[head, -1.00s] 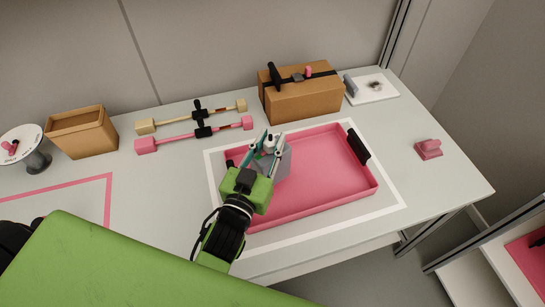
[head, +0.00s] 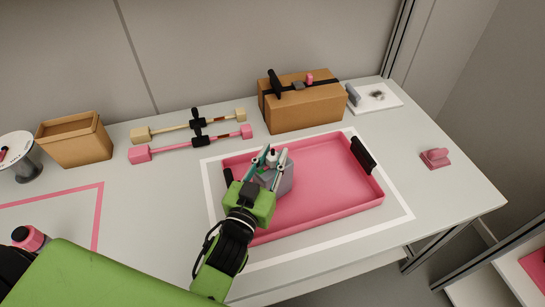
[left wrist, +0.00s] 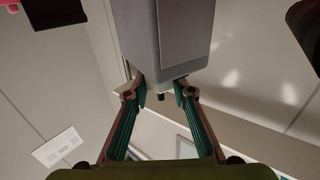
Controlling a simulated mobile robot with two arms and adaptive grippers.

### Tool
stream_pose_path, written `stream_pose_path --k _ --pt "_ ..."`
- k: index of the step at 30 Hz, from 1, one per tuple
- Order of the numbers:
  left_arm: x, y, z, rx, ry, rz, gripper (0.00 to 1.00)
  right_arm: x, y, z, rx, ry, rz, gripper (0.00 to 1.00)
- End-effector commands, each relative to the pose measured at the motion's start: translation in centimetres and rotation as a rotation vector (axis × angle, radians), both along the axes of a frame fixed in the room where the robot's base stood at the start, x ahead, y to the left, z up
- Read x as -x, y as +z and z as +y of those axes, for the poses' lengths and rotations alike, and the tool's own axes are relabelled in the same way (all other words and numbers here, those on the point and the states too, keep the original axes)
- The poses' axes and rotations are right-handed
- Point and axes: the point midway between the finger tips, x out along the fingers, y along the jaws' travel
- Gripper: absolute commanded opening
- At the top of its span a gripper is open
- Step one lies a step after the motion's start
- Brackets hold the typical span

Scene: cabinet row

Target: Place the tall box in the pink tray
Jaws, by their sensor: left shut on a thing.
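The tall box (head: 285,181) is a grey block, seen partly behind my left gripper (head: 269,163) at the left part of the pink tray (head: 335,190). The left gripper's teal fingers are shut on it. In the left wrist view the grey box (left wrist: 172,35) is between and beyond the fingertips (left wrist: 162,92). Its lower part is hidden by the gripper in the head view, so I cannot tell whether it touches the tray floor. The rest of the tray is empty. My right gripper is not in view.
The tray has black handles (head: 363,154) and lies inside a white outline. Behind it are a cardboard box (head: 305,108) and two bars with block ends (head: 190,143). A brown bin (head: 75,140) stands at the left, a pink object (head: 436,158) at the right.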

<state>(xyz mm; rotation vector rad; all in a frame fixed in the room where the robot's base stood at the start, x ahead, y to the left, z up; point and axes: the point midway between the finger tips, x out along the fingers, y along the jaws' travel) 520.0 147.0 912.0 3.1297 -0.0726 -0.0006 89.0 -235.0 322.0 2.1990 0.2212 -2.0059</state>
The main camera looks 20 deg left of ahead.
Motion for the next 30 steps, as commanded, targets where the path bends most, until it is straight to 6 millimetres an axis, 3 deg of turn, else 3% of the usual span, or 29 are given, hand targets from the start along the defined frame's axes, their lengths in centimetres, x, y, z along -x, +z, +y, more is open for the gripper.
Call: stream_pose_path --k 2,3,4,17,30 --pt "0.0 -0.3 0.0 0.001 0.0 -0.001 0.0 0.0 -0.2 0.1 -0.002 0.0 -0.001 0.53" --pt "0.0 -0.2 0.0 0.001 0.0 0.001 0.34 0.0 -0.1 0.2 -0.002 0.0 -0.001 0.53" --pt "0.0 -0.2 0.0 0.001 0.0 0.001 0.4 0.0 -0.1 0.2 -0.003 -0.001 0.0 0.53" --pt "0.2 0.0 0.0 0.0 0.0 0.002 0.4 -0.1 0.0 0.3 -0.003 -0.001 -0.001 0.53" --pt "7.0 -0.3 0.4 0.001 0.002 0.006 0.4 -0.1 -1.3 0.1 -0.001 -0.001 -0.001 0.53"
